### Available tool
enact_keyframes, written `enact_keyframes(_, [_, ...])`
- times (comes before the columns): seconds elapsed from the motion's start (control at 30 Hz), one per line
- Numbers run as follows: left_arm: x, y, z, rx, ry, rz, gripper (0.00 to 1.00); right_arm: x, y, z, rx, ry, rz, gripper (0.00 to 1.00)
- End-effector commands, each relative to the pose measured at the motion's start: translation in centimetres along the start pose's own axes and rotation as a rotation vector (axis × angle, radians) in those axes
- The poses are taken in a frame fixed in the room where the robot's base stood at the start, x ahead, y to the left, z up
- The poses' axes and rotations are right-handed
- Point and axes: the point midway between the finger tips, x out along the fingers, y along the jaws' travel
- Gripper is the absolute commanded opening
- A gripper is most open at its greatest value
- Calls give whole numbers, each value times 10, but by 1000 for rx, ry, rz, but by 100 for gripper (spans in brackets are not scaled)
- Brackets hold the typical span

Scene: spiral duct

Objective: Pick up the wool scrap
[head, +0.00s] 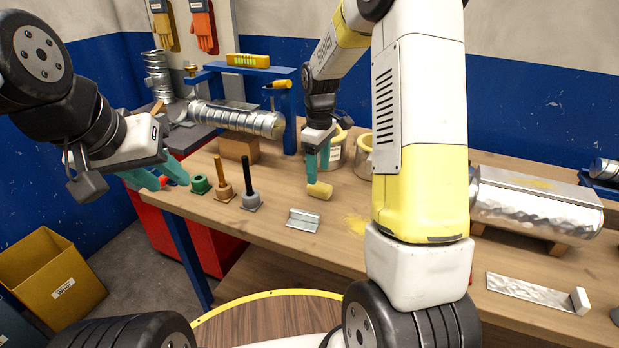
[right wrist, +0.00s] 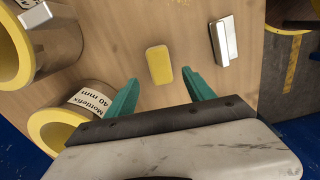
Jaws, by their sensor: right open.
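The wool scrap (head: 320,190) is a small yellow block lying on the wooden workbench. My right gripper (head: 318,172) is open just above it, with its green fingers pointing down. In the right wrist view the scrap (right wrist: 158,65) lies between the lines of the two open fingertips (right wrist: 160,76), slightly beyond them. Nothing is between the fingers, and contact is not visible. My left gripper (head: 168,178) is at the left end of the bench, its green fingers apart, close to a small red object (head: 164,181).
Several upright tools (head: 223,188) stand left of the scrap. A metal bracket (head: 303,220) lies in front. A spiral duct (head: 235,118) lies at the back; a foil-covered duct (head: 535,205) lies right.

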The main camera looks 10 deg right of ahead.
Motion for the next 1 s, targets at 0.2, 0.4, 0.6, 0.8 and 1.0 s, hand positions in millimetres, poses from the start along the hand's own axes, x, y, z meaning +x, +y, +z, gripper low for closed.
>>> enact_keyframes(0.2, [0, 0, 0, 0, 0, 0, 36, 28, -1, 4, 2, -2, -2, 62])
enact_keyframes(0.4, [0, 0, 0, 0, 0, 0, 36, 55, -1, 4, 2, 0, -1, 62])
enact_keyframes(0.6, [0, 0, 0, 0, 0, 0, 36, 60, -1, 4, 3, 2, 1, 62])
enact_keyframes(0.8, [0, 0, 0, 0, 0, 0, 36, 60, -1, 4, 3, 2, 1, 44])
enact_keyframes(1.0, [0, 0, 0, 0, 0, 0, 36, 60, -1, 4, 3, 2, 1, 5])
